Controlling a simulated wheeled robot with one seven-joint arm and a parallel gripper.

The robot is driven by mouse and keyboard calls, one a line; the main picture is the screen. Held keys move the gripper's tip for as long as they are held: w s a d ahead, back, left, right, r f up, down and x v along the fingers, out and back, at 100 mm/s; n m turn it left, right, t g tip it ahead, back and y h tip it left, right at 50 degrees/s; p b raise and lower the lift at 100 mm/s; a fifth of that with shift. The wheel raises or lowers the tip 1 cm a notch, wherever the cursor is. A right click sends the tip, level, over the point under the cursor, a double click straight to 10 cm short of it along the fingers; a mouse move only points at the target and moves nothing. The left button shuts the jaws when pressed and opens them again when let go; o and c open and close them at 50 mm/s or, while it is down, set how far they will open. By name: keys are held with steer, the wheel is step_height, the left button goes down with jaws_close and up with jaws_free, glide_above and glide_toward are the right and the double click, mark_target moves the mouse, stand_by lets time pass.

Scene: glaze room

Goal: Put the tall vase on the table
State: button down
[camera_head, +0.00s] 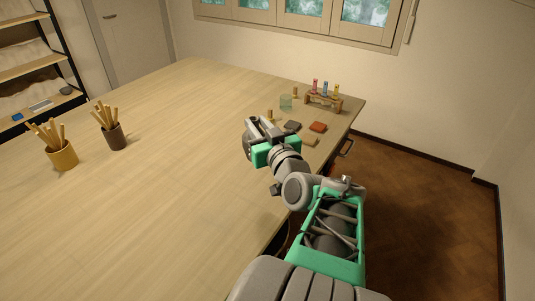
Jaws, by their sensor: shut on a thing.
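My gripper (262,130) is over the right part of the wooden table (170,190), with the arm reaching in from the lower right. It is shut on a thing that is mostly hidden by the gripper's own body. A small grey rounded part (248,148) shows at the left side of the jaws; I cannot make out its full shape, but it may be the tall vase. No other tall vase shows on the table. I cannot tell whether the held thing touches the tabletop.
A yellow pot (64,157) and a brown pot (116,138), both with sticks, stand at the left. A small rack with coloured vials (324,98), a greenish glass block (286,103) and several flat tiles (317,127) are at the far right. The table's middle is clear.

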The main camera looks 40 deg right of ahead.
steer(key=w+d+f, duration=0.2)
steer(key=d+f, duration=0.4)
steer(key=w+d+f+p, duration=0.1)
steer(key=w+d+f, duration=0.1)
steer(key=d+f, duration=0.4)
steer(key=shift+w+d+f+p, duration=0.3)
steer(key=shift+d+f, duration=0.1)
steer(key=shift+d, duration=0.15)
steer(key=shift+f, duration=0.15)
steer(key=shift+f+b, duration=0.1)
steer(key=shift+b, duration=0.2)
steer(key=c, duration=1.2)
jaws_free()
